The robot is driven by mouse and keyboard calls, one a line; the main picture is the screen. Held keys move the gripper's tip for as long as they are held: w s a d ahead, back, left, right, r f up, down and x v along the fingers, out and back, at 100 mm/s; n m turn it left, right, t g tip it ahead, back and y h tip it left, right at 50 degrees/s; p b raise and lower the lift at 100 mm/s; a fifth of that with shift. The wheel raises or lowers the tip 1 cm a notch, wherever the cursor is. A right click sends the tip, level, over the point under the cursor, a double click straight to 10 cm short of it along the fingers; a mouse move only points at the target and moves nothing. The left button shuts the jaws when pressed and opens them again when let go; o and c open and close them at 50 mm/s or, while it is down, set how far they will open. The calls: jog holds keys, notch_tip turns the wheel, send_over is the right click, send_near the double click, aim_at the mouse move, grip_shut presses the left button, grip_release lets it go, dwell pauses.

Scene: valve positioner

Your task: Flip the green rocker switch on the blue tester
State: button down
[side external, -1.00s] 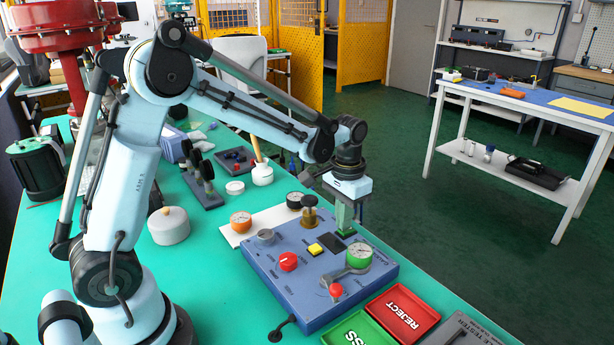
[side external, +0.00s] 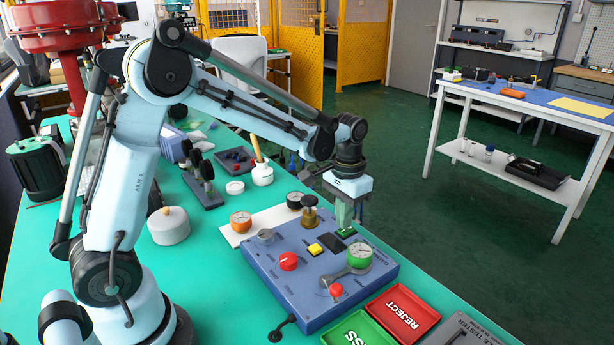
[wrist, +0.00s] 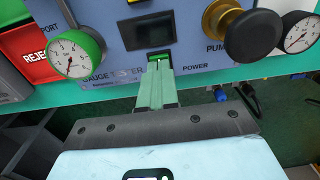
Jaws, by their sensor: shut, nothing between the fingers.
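The blue tester (side external: 300,295) lies on the green bench, and it also fills the upper part of the wrist view (wrist: 120,20). The green rocker switch (side external: 346,233) is near its far right edge, just below my gripper. In the wrist view the rocker (wrist: 158,56) shows as a green strip in a dark frame above the POWER label. My gripper (wrist: 158,68) is shut and empty, its green fingers side by side with their tips at the rocker's lower edge. I cannot tell if they touch it. In the side view the gripper (side external: 345,226) points down at the switch.
Beside the switch are a brass pump knob (wrist: 252,33), a dark screen (wrist: 147,31) and a green-rimmed gauge (wrist: 72,54). Red REJECT tray (side external: 403,312) stands beside the tester.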

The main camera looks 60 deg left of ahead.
jog(key=shift+r, duration=2.9)
jog(key=s+d+r+t, duration=0.2)
jog(key=s+t, duration=0.5)
jog(key=s, duration=0.6)
jog(key=shift+s, duration=0.35)
jog(key=shift+d, duration=0.1)
